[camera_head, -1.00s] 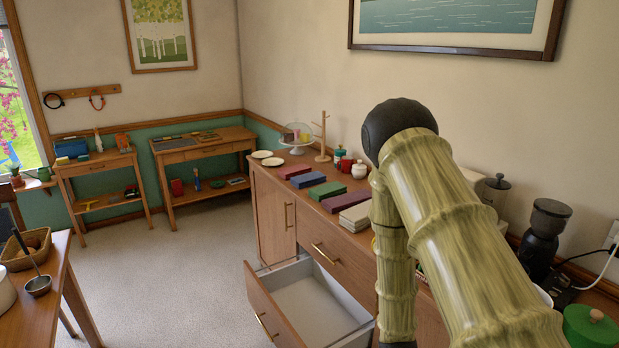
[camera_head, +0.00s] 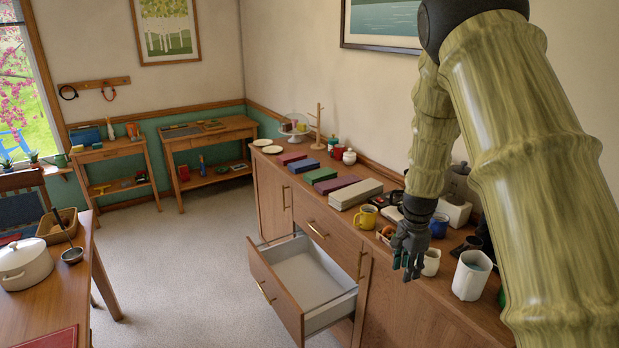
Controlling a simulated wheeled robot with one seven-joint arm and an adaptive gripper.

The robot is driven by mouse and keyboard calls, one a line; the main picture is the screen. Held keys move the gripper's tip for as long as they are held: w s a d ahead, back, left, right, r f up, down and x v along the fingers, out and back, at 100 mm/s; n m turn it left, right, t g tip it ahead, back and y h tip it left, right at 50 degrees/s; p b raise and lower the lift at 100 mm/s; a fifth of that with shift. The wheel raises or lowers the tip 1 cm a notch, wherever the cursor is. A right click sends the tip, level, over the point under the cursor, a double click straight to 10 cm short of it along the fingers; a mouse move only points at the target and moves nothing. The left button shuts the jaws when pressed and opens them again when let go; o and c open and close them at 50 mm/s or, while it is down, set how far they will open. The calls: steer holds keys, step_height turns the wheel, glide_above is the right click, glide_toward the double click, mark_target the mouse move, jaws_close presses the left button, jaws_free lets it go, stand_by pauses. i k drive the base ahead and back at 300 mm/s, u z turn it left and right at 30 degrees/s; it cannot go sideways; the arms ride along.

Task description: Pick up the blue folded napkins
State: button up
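The blue folded napkins (camera_head: 304,166) lie flat on the wooden sideboard top (camera_head: 465,303), in a row of folded stacks. They sit between a dark red stack (camera_head: 292,157) at the back and a green stack (camera_head: 321,175) nearer to me. My gripper (camera_head: 408,268) hangs pointing down by the sideboard's front edge, to the right of the napkins and well apart from them. No napkin shows in it. Its dark fingers are small and seen at an angle, so their opening is unclear.
A purple stack (camera_head: 337,184) and a pale stack (camera_head: 355,194) continue the row towards me. A yellow mug (camera_head: 366,217), a blue mug (camera_head: 438,226) and white cups (camera_head: 471,276) stand near my gripper. An open drawer (camera_head: 304,282) juts out below.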

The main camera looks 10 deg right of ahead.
mark_target(311, 164)
steer(key=k, duration=1.05)
steer(key=z, duration=0.15)
steer(key=i, duration=4.05)
steer(key=u, duration=0.65)
